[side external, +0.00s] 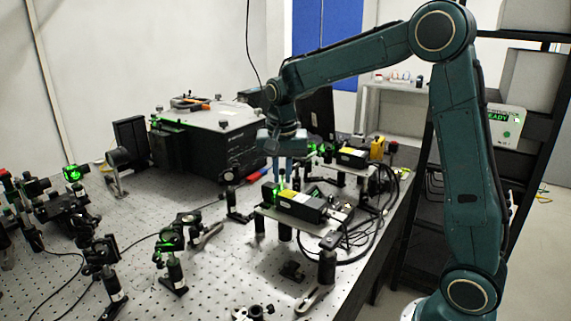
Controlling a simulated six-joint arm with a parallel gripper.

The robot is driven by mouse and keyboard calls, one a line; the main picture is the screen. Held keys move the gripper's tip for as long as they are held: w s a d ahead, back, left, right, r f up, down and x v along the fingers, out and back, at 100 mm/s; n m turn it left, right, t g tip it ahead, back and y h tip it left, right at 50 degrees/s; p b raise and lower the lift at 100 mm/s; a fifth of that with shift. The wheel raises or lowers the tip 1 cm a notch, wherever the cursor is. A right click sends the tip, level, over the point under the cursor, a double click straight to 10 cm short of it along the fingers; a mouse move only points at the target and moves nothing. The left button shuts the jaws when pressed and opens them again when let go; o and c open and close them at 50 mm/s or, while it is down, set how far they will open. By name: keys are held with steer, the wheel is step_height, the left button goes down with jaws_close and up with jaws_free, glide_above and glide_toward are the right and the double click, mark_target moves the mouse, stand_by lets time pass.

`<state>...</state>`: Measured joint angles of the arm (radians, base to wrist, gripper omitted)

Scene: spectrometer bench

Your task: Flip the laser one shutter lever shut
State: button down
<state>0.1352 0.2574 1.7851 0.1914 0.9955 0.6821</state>
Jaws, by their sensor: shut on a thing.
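A black laser box (303,206) with a yellow label lies on a raised plate near the middle of the bench. Green light shows at its left end. My gripper (284,182) points down over that left end, with its fingers close to the front of the box. The gripper is shut on a small part there, seemingly the shutter lever, which is too small and too covered by the fingers to make out. Its angle cannot be told. A second black laser (352,157) with a yellow label sits behind to the right. No readable number shows on either.
A large black spectrometer box (208,140) stands behind to the left, with small tools on its lid. Optic mounts on posts (172,262) stand at front and left, several lit green. Cables (378,205) loop right of the lasers. A rack (530,110) stands at the right.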

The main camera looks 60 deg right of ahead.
steer(key=shift+a, duration=0.1)
stand_by(0.3)
steer(key=c, duration=1.5)
jaws_free()
steer(key=shift+r, duration=0.1)
step_height(320, 180, up, 13)
steer(key=s+a, duration=0.1)
steer(key=shift+a+r, duration=0.2)
steer(key=shift+a, duration=0.2)
steer(key=shift+s, duration=0.1)
